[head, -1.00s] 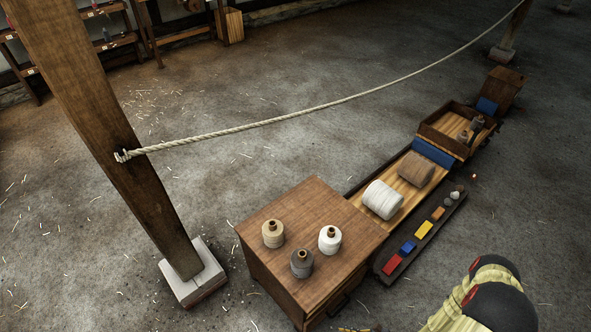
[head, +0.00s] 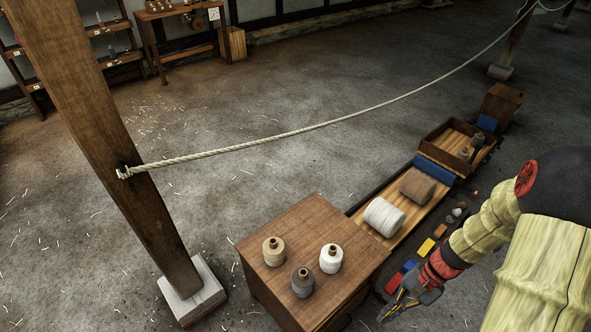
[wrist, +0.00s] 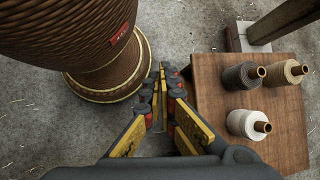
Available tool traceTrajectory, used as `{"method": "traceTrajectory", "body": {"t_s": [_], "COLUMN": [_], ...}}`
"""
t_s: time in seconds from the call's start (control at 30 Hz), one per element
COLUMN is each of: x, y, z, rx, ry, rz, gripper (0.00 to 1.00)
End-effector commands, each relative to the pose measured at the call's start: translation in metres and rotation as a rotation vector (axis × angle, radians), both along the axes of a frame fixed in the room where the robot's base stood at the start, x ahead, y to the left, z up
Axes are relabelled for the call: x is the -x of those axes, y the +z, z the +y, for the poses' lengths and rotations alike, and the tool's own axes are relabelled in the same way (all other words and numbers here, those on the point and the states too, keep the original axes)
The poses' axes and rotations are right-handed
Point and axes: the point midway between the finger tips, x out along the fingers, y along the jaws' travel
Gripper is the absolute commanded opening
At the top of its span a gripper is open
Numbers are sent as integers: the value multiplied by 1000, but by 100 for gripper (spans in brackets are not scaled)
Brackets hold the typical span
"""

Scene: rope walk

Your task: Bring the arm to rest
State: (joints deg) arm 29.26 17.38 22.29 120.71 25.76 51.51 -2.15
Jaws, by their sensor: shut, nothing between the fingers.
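My gripper (head: 393,304) hangs at the lower right of the head view, fingers pointing down and left, beside the right side of the wooden stand with the spools. In the wrist view its yellow and black fingers (wrist: 158,88) run forward and meet at the tips. It is shut and empty. My arm, in a pale yellow sleeve, comes down from the right edge of the head view and is bent.
Tan, grey and white spools stand on the wooden stand (head: 345,285). Behind it lies a long tray (head: 375,236) with big reels. A rope (head: 300,130) spans from a post (head: 120,160). A large brown rope drum (wrist: 60,35) stands left in the wrist view.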

Motion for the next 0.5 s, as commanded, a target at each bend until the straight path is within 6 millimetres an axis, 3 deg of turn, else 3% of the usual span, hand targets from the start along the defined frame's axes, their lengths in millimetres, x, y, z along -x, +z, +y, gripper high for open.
{"method": "traceTrajectory", "body": {"t_s": [0.1, 0.5], "x": [2, 17], "y": [43, 165], "z": [-2, 2], "rx": [89, 376], "ry": [125, 472], "rz": [-78, -357], "gripper": [0, 0]}}
